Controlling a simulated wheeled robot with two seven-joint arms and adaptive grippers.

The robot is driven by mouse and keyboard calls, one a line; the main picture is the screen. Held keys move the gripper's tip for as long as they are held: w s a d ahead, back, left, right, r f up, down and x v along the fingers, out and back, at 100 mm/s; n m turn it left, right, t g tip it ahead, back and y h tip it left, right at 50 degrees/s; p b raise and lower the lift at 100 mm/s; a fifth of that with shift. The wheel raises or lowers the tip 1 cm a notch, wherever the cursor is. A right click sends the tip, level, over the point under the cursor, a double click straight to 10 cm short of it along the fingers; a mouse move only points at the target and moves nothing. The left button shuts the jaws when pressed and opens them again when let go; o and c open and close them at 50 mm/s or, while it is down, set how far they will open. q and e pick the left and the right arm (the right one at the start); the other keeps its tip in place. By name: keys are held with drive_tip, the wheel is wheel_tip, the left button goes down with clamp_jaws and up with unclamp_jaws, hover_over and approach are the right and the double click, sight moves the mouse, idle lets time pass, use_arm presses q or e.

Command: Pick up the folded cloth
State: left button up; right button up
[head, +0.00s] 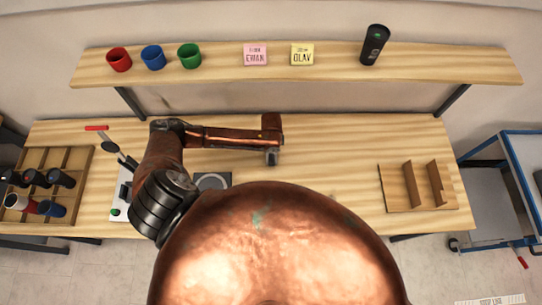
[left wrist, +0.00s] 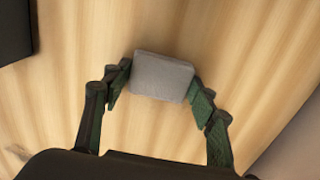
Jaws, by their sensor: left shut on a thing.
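The folded cloth (left wrist: 163,76) is a small grey pad with rounded corners, seen in the left wrist view between my fingers. My left gripper (left wrist: 158,84) is shut on it, one green-padded finger at each side. In the head view the left arm reaches across the workbench and its gripper (head: 271,143) points down near the middle. A small grey bit of the cloth (head: 271,158) shows below it; I cannot tell whether it touches the bench. My right gripper is not in view.
The workbench (head: 330,150) is clear right of the gripper up to a wooden rack (head: 415,187). A marking machine (head: 121,195) stands left, beside a compartment tray (head: 70,160) with tumblers. The shelf above holds three cups, two cards (head: 255,54) and a black tumbler (head: 374,45).

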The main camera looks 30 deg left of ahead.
use_arm(q)
drive_tip(key=shift+r, duration=0.55)
drive_tip(key=s+a+r, duration=0.5)
drive_tip(key=s+r, duration=0.7)
drive_tip(key=s, duration=0.1)
drive_tip(key=shift+a, duration=0.15)
